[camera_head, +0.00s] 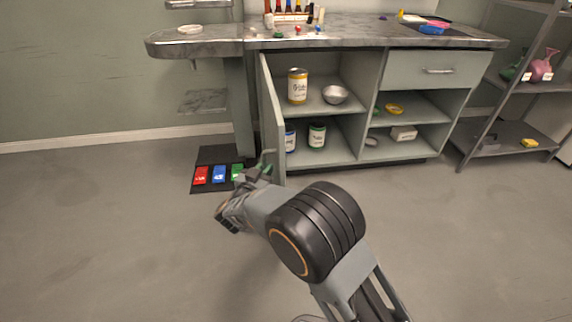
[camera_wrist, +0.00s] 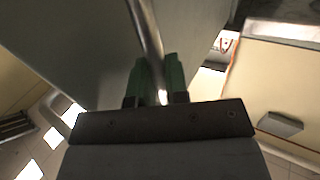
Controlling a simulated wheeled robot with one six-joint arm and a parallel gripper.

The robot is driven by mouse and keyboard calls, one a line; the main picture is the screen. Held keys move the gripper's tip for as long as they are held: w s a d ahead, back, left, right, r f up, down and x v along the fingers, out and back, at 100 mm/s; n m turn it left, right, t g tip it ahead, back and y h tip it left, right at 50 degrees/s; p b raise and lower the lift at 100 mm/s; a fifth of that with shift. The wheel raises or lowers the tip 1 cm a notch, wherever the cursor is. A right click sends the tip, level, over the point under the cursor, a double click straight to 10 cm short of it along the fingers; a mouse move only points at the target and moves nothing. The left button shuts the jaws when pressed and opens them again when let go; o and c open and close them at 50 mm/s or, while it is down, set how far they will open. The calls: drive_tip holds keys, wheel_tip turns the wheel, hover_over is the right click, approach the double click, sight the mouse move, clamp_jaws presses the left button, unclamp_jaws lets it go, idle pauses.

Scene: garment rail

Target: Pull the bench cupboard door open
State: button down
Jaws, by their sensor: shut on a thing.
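The bench cupboard door (camera_head: 272,118) stands swung wide open at the left of the cupboard, seen nearly edge-on in the head view. It also fills the upper left of the wrist view (camera_wrist: 70,45). The metal door handle (camera_wrist: 148,35) runs down between the green fingers of my gripper (camera_wrist: 158,88) in the wrist view. My gripper (camera_head: 262,168) is shut on this handle near the door's lower outer edge. In the head view my arm partly hides the grip.
The open cupboard (camera_head: 340,150) holds a yellow-labelled can (camera_head: 297,86), a metal bowl (camera_head: 335,94) and more cans below. A drawer (camera_head: 433,70) is closed at right. Red, blue and green pedals (camera_head: 219,174) lie on a dark mat left of the door. The front floor is clear.

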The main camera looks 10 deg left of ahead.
drive_tip(key=shift+s+a+r+m+h+p, duration=0.1)
drive_tip(key=shift+s+a+m+h+p, duration=0.1)
drive_tip(key=shift+a, duration=0.4)
drive_tip(key=shift+s+a+m+h+p, duration=0.1)
drive_tip(key=shift+a+h, duration=0.1)
drive_tip(key=shift+a, duration=0.35)
drive_tip(key=shift+s+a+r+m+h+p, duration=0.1)
drive_tip(key=shift+a+h+p, duration=0.1)
drive_tip(key=shift+a, duration=0.4)
drive_tip(key=c, duration=1.1)
unclamp_jaws()
drive_tip(key=shift+f, duration=0.15)
drive_tip(key=shift+c, duration=0.2)
drive_tip(key=shift+s, duration=0.1)
drive_tip(key=p+v, duration=0.3)
drive_tip(key=v, duration=1)
drive_tip(key=shift+s+a+p, duration=0.2)
drive_tip(key=shift+s+p, duration=0.15)
drive_tip(key=shift+p, duration=0.05)
